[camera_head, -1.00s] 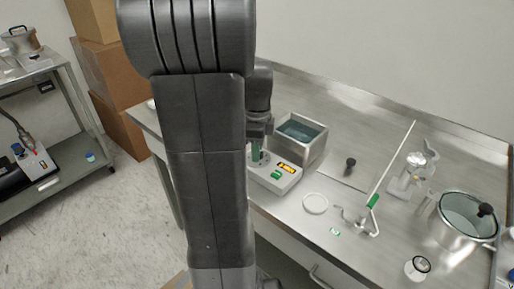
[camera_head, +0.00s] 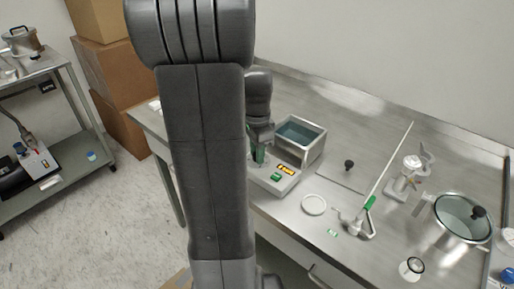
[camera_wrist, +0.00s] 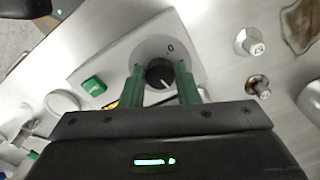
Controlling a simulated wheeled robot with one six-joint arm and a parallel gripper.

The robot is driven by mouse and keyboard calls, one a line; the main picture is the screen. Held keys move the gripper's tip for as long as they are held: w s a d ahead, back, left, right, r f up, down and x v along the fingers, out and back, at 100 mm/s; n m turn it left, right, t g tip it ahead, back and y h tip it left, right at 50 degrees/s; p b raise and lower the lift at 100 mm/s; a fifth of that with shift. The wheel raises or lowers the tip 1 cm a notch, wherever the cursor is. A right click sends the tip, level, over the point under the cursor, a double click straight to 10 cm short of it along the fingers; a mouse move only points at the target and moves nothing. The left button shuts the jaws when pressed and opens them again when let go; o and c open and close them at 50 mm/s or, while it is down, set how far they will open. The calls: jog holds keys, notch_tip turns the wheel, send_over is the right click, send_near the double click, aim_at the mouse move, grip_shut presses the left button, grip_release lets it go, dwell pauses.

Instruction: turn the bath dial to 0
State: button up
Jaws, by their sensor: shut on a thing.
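The bath dial (camera_wrist: 159,74) is a dark round knob on a pale disc of the bath's control panel, with a "0" mark (camera_wrist: 170,47) above it in the wrist view. A pale line on the knob seems to point down and right, away from the "0". My gripper (camera_wrist: 159,70) has its green fingers on both sides of the knob and is shut on it. In the head view my gripper (camera_head: 258,156) is at the panel's left end, hiding the dial. The bath (camera_head: 300,138) is an open metal tank of bluish liquid behind the panel.
A lit orange display (camera_head: 286,169) and a green button (camera_head: 276,178) sit right of my gripper. Boxes (camera_head: 106,70) stand left.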

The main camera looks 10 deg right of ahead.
jog(key=n+p, duration=0.1)
jog(key=n, duration=0.5)
jog(key=n+p, duration=0.1)
jog(key=n, duration=0.4)
jog(key=shift+n, duration=0.4)
jog(key=n+p, duration=0.1)
jog(key=n, duration=0.4)
jog(key=shift+d+n, duration=0.15)
jog(key=shift+n, duration=0.15)
jog(key=n, duration=0.5)
jog(key=shift+n+p, duration=0.3)
jog(key=o, duration=1)
jog(key=shift+c, duration=0.2)
